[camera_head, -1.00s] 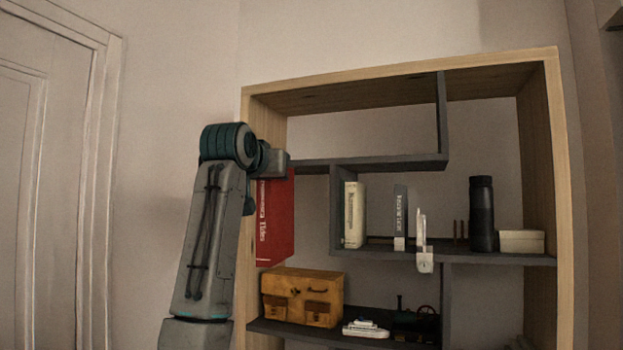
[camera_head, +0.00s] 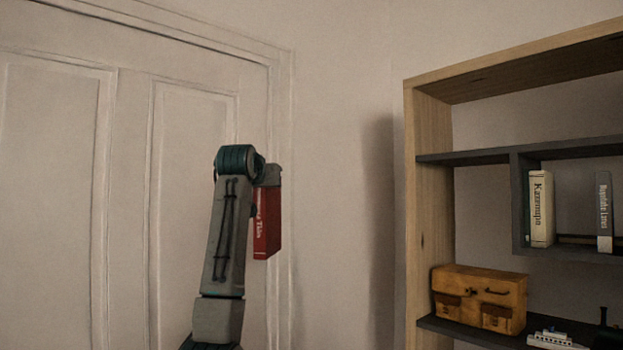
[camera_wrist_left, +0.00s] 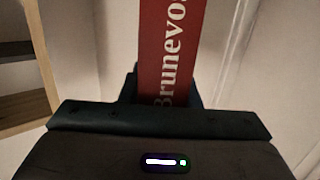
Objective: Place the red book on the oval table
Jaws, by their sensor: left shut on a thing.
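The red book (camera_head: 267,222) hangs upright from my left gripper (camera_head: 268,180) in the head view, in front of a pale door frame. The gripper is shut on the book's upper part, and the arm hides part of the book. In the left wrist view the red book (camera_wrist_left: 168,50) shows its spine with white lettering, between the dark jaws of my left gripper (camera_wrist_left: 160,92). The oval table is not in view. My right gripper is not in view.
A wooden shelf unit (camera_head: 428,190) stands at the right, with a cream book (camera_head: 541,208), a grey book (camera_head: 604,212), a small wooden chest (camera_head: 478,300) and a white model ship (camera_head: 553,339). A panelled door (camera_head: 60,190) is at the left. Bare wall lies between.

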